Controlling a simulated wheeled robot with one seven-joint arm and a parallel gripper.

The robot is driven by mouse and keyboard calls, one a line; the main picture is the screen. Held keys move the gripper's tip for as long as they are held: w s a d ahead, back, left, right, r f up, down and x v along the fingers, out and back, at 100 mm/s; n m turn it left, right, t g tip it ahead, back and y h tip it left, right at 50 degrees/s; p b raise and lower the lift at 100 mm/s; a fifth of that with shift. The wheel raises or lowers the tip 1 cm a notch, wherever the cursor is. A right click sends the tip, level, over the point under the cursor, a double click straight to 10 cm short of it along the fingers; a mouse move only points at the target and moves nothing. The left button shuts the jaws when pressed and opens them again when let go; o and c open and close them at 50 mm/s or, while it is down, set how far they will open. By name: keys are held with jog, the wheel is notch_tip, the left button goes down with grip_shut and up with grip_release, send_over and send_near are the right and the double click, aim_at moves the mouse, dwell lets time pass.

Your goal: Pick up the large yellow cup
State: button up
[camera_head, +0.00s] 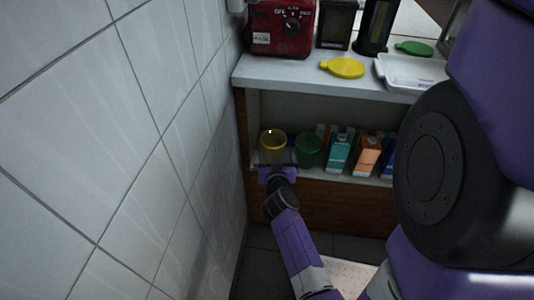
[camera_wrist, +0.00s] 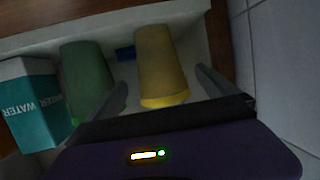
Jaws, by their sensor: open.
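The large yellow cup (camera_head: 273,141) stands at the left end of the shelf below the counter in the head view. In the wrist view the yellow cup (camera_wrist: 160,68) lies ahead of my gripper, between the lines of its two fingers. My gripper (camera_wrist: 162,92) is open, with one finger on each side of the cup's near end; whether either finger touches it I cannot tell. In the head view my gripper (camera_head: 277,166) is at the shelf's front, just before the cup and partly covering its lower part.
A green cup (camera_head: 308,150) stands close to the right of the yellow one in the head view. Several cartons, including a teal one (camera_head: 339,152) and an orange one (camera_head: 367,155), stand farther right. A tiled wall (camera_head: 150,150) is close on the left. The counter (camera_head: 300,72) overhangs the shelf.

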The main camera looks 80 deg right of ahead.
aim_at(273, 143)
jog(key=x, duration=0.6)
jog(key=shift+r, duration=0.1)
jog(key=c, duration=1.3)
